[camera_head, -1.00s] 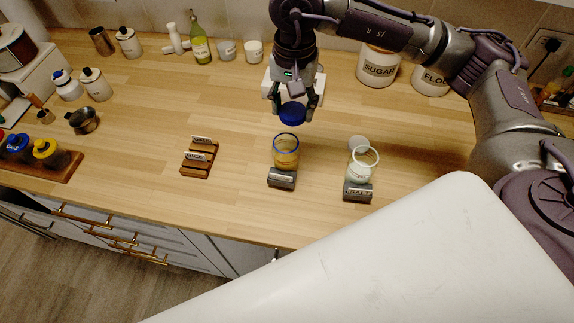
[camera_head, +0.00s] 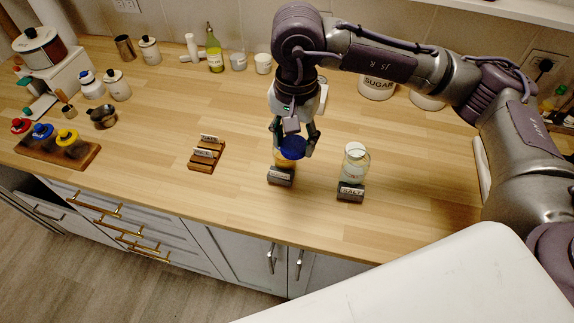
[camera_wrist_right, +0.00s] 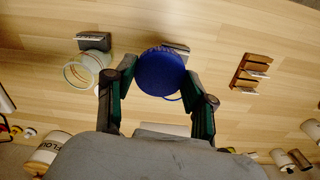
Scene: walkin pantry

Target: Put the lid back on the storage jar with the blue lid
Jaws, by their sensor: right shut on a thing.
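My right gripper (camera_head: 293,149) is shut on a round blue lid (camera_head: 292,147), one finger on each side of it. In the head view the lid is directly over the clear storage jar (camera_head: 283,164) with yellowish contents and covers most of it. The lid also fills the space between the fingers in the right wrist view (camera_wrist_right: 160,72), where a thin blue rim edge shows just beyond it. I cannot tell whether lid and jar touch. The jar stands behind a small dark label block (camera_head: 280,177). My left gripper is not in view.
A glass jar (camera_head: 355,162) stands close on the right behind a SALT block (camera_head: 350,192). Wooden label blocks (camera_head: 206,154) lie to the left. Open counter lies between.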

